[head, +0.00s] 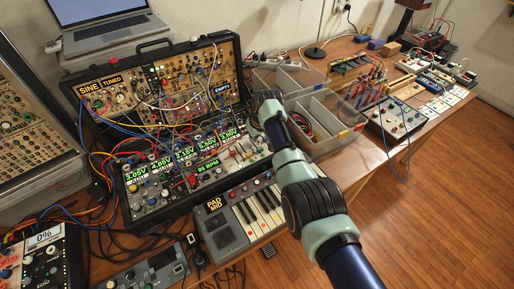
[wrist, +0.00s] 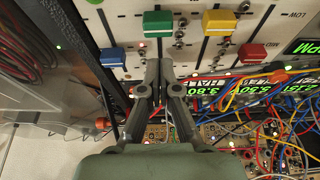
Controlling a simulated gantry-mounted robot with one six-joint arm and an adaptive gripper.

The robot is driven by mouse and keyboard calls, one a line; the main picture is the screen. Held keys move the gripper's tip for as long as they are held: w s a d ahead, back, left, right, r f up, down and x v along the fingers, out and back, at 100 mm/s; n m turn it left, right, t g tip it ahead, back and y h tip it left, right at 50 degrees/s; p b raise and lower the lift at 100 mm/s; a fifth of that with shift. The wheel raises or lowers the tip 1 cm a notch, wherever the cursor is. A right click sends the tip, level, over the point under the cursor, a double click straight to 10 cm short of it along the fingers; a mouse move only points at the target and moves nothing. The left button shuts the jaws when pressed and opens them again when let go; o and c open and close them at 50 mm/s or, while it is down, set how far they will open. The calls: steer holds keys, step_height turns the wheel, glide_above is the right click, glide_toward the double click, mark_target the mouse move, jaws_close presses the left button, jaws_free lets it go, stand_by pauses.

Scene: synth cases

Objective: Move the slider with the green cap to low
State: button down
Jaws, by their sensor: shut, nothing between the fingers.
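The green cap (wrist: 157,23) is near the top of the wrist view, on a slider in the pale panel (wrist: 190,45). My gripper (wrist: 158,62) is shut and empty, its fingertips just below the green cap in the picture, in line with its slot. Whether the tips touch the panel I cannot tell. A blue cap (wrist: 112,57) is left of the green one and lower in the picture. A yellow cap (wrist: 218,21) and a red cap (wrist: 251,53) are to the right. An upside-down LOW label (wrist: 295,14) is at the top right. In the head view my arm hides the fingertips.
Upside-down green number displays (wrist: 225,86) and many patch cables (wrist: 265,105) lie below the panel in the wrist view. In the head view a keyboard (head: 248,213) stands in front of the synth case, and grey bins (head: 325,120) stand to its right.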

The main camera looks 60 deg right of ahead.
steer(key=shift+w+d+f+b, duration=0.25)
steer(key=shift+w+f+b, duration=0.2)
steer(key=shift+b, duration=0.3)
steer(key=p+v, duration=0.6)
steer(key=v, duration=0.5)
steer(key=shift+p, duration=0.3)
